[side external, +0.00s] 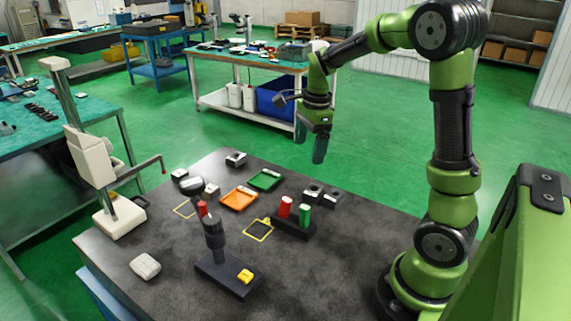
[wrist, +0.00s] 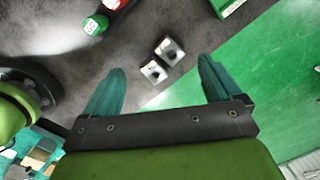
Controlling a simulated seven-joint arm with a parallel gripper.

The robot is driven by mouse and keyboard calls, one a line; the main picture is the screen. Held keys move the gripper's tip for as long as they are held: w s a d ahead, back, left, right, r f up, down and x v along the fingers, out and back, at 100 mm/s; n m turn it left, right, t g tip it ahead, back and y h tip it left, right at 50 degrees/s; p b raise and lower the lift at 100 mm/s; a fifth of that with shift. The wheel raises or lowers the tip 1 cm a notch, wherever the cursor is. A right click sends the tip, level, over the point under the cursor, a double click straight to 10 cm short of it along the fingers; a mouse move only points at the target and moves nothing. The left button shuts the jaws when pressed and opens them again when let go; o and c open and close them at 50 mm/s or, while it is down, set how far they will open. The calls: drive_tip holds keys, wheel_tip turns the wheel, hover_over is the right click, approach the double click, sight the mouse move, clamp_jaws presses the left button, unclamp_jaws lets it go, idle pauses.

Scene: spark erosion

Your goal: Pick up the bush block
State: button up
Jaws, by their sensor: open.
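Two small grey blocks with a dark round hole in the top stand side by side at the table's right far edge. In the side view one is on the left (side external: 313,192) and one on the right (side external: 333,197). They also show in the wrist view, an upper block (wrist: 169,49) and a lower block (wrist: 154,71). Either could be the bush block; I cannot tell which. My gripper (side external: 310,148) is open and empty, high above the table. In the wrist view its fingers (wrist: 160,65) appear on either side of the lower block, well above it.
A black holder (side external: 294,230) with a red cylinder (side external: 285,207) and a green cylinder (side external: 304,215) stands just in front of the blocks. A green tray (side external: 264,180) and an orange tray (side external: 239,199) lie to their left. The table's front right is clear.

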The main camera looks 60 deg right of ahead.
drive_tip(key=w+d+m, duration=0.1)
drive_tip(key=d+m, duration=0.3)
drive_tip(key=m, duration=0.4)
drive_tip(key=m+g, duration=0.1)
drive_tip(key=m, duration=0.2)
hover_over(314, 186)
drive_tip(key=a, duration=0.2)
wheel_tip(314, 186, down, 11)
drive_tip(key=shift+s+f, duration=0.1)
drive_tip(key=f, duration=0.4)
drive_tip(key=shift+s+d, duration=0.15)
drive_tip(key=shift+s, duration=0.25)
drive_tip(key=shift+f, duration=0.6)
drive_tip(key=shift+w+r, duration=0.1)
drive_tip(key=c, duration=1.5)
drive_tip(key=shift+c, duration=0.2)
